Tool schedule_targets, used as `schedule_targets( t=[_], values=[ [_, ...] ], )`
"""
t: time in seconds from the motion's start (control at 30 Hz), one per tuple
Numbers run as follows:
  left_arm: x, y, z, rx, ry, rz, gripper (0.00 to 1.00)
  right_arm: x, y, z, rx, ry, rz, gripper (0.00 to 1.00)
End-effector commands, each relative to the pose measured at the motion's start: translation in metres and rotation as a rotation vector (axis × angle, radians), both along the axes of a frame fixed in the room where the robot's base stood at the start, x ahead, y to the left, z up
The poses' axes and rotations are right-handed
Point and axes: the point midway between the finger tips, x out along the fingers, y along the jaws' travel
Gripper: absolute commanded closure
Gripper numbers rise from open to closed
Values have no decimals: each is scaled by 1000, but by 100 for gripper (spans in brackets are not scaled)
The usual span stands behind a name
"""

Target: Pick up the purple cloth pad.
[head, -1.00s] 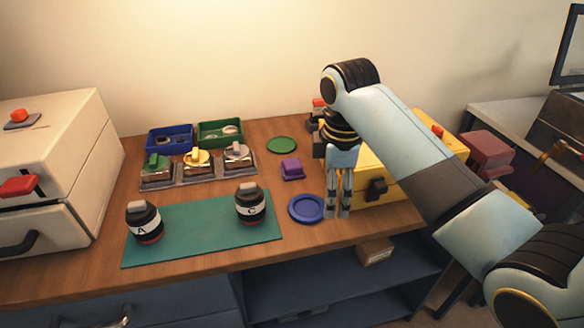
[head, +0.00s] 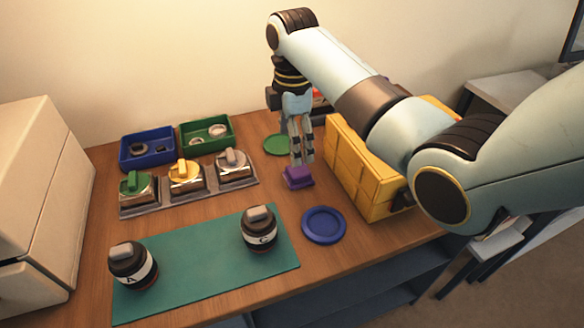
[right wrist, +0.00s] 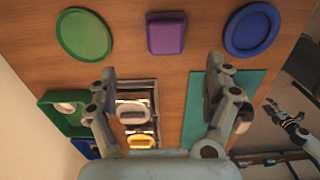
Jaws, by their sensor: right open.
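The purple cloth pad (head: 299,178) lies on the wooden table, between the green disc and the blue disc. It also shows at the top middle of the right wrist view (right wrist: 166,34). My right gripper (head: 302,163) points down just above and behind the pad, overlapping its far edge in the head view. In the right wrist view its fingers (right wrist: 168,74) are spread with nothing between them, and the pad lies beyond the tips. A small grey jointed thing (right wrist: 288,115) at the right of the wrist view looks like my left gripper; its jaws are unclear.
A yellow case (head: 362,170) stands close right of the gripper. A green disc (head: 277,145) and a blue disc (head: 323,225) lie near the pad. A grey tray (head: 190,196) with several blocks, blue (head: 147,160) and green bins (head: 204,146), and a teal mat (head: 205,277) are left.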

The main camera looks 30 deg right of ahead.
Motion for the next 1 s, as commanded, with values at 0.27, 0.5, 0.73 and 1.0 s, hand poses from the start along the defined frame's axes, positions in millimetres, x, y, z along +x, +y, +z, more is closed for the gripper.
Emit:
schedule_targets(
  t=[0.27,0.5,0.73,1.0],
  values=[
    [0,0,-1,0,0,0,60,-1,-1,-34,0,0,-1,15],
    [1,0,4,0,0,0,60,-10,-10,-66,-1,3,-2,15],
    [0,-1,1,-1,1,0,60,-9,-9,-86,0,-1,-1,15],
    [0,-1,1,-1,0,0,60,-9,-8,-86,0,-1,-1,27]
  ],
)
